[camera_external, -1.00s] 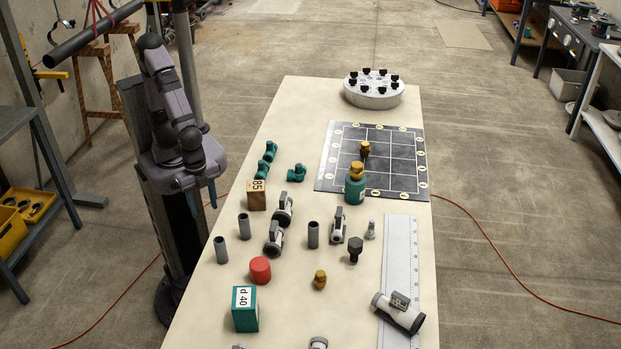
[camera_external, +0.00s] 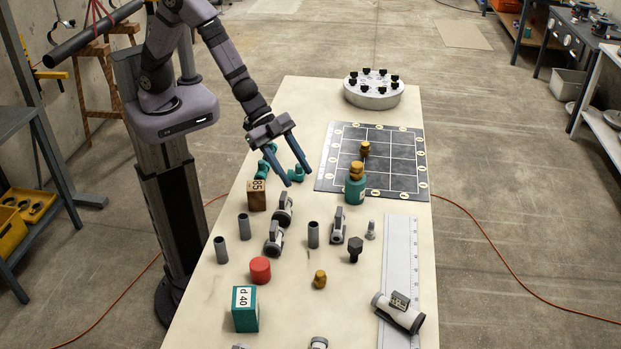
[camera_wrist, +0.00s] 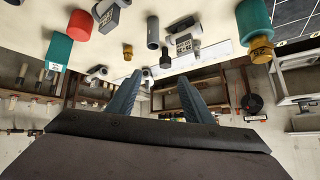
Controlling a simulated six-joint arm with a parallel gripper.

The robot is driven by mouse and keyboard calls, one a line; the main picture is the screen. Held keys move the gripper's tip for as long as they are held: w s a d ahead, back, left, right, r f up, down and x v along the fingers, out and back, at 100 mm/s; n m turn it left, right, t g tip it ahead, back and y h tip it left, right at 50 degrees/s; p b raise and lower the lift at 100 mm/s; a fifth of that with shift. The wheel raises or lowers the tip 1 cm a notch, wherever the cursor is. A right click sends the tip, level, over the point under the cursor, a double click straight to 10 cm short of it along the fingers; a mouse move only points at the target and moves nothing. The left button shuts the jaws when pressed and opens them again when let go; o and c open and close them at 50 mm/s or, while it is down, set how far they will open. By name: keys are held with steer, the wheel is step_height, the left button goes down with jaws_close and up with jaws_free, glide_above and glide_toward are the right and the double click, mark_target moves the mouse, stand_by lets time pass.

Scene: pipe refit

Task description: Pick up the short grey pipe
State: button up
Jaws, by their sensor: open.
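Three grey pipes stand upright on the table: one at the front left (camera_external: 220,251), one behind it (camera_external: 244,227), and one between the valves (camera_external: 313,235). They look alike in height, and I cannot tell which is the short one. In the wrist view one grey pipe (camera_wrist: 153,33) shows next to a valve, ahead of my fingers. My gripper (camera_external: 298,178) is open and empty, above the table near the teal elbow fittings, behind the pipes. Its two fingers also show in the wrist view (camera_wrist: 155,80), apart with nothing between them.
Grey valves (camera_external: 274,237) and a black bolt (camera_external: 355,249) stand close to the pipes. A ruler (camera_external: 399,250) lies at right. The table's back left is clear.

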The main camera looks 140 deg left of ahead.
step_height(320, 180, down, 4)
steer(key=a+m+t+h, duration=0.1)
steer(key=m+t+h, duration=0.1)
steer(key=m, duration=0.1)
steer(key=m+h, duration=0.5)
steer(key=h, duration=0.3)
glide_toward(243, 214)
steer(key=x, duration=0.4)
steer(key=shift+w+d+f+p, duration=0.3)
steer(key=shift+w+f+p, duration=0.1)
steer(key=shift+p, duration=0.25)
steer(key=shift+w+d+f, duration=0.2)
steer(key=shift+w+f, duration=0.05)
steer(key=shift+w, duration=0.1)
steer(key=shift+w+d+p, duration=0.3)
steer(key=shift+p, duration=0.3)
steer(key=p+x, duration=0.1)
steer(key=x, duration=0.2)
steer(key=shift+p, duration=0.4)
steer(key=shift+w+d+f, duration=0.3)
steer(key=shift+w+f, duration=0.1)
steer(key=shift+w, duration=0.1)
steer(key=c, duration=1.1)
